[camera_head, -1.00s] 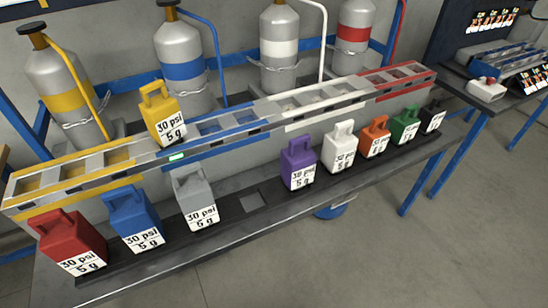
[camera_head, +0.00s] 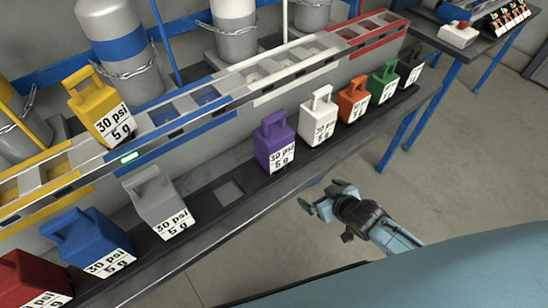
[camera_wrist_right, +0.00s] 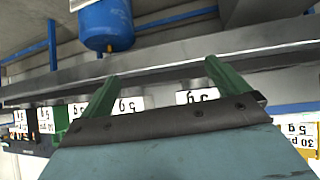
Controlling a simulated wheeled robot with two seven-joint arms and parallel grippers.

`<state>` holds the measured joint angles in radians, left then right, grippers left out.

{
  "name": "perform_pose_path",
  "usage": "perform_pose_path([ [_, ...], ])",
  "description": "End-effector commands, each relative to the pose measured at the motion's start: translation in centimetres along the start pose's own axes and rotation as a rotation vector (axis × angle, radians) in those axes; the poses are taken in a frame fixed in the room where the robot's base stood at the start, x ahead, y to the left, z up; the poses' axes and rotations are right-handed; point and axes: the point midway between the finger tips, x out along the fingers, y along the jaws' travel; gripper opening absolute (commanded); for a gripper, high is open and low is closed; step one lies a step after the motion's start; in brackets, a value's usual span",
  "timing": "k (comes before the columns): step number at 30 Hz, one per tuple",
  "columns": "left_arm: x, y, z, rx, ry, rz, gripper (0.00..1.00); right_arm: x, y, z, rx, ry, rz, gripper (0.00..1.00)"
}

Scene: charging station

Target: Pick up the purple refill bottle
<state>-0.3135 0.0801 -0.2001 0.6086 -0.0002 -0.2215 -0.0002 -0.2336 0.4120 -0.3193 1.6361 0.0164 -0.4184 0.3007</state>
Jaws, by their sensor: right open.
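The purple refill bottle (camera_head: 275,142) stands upright on the dark lower shelf in the head view, handle up, with a "30 psi 5 g" label on its front. It sits between an empty square slot and the white bottle (camera_head: 318,118). My right gripper (camera_head: 318,194) is open and empty, in front of the shelf edge, below and right of the purple bottle and apart from it. In the right wrist view its green fingers (camera_wrist_right: 162,70) are spread, with inverted bottle labels behind them; I cannot tell which label is the purple bottle's. My left gripper is not in view.
Orange (camera_head: 353,99), green (camera_head: 383,83) and black bottles stand right of the white one. Grey (camera_head: 158,205), blue (camera_head: 88,243) and red bottles stand to the left. A yellow bottle (camera_head: 98,108) sits on the raised coloured rack. Open floor lies right of the shelf.

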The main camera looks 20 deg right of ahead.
Motion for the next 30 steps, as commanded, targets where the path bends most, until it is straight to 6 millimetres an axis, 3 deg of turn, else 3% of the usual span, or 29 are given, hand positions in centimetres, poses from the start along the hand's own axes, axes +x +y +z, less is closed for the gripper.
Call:
perform_pose_path([
  [1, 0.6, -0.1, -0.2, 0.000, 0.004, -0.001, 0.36, -0.8, -0.5, -3.3, -0.009, 0.066, -0.022, 1.00],
  [3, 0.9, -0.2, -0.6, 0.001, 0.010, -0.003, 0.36, -2.2, -1.4, -7.0, -0.012, 0.138, -0.051, 1.00],
  [6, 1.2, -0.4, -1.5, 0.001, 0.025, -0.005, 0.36, -4.2, -2.7, -11.0, -0.015, 0.216, -0.090, 1.00],
  [9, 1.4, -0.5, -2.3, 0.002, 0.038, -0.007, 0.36, -5.8, -3.7, -13.3, -0.017, 0.265, -0.119, 1.00],
  [14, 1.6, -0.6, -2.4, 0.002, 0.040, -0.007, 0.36, -6.2, -4.3, -14.9, -0.017, 0.295, -0.136, 1.00],
  [24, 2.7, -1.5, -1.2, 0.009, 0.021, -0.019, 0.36, -0.6, -5.1, -16.6, -0.016, 0.296, -0.137, 1.00],
  [30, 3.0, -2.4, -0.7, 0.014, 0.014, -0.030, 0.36, 0.9, -5.3, -17.1, -0.016, 0.295, -0.137, 1.00],
])
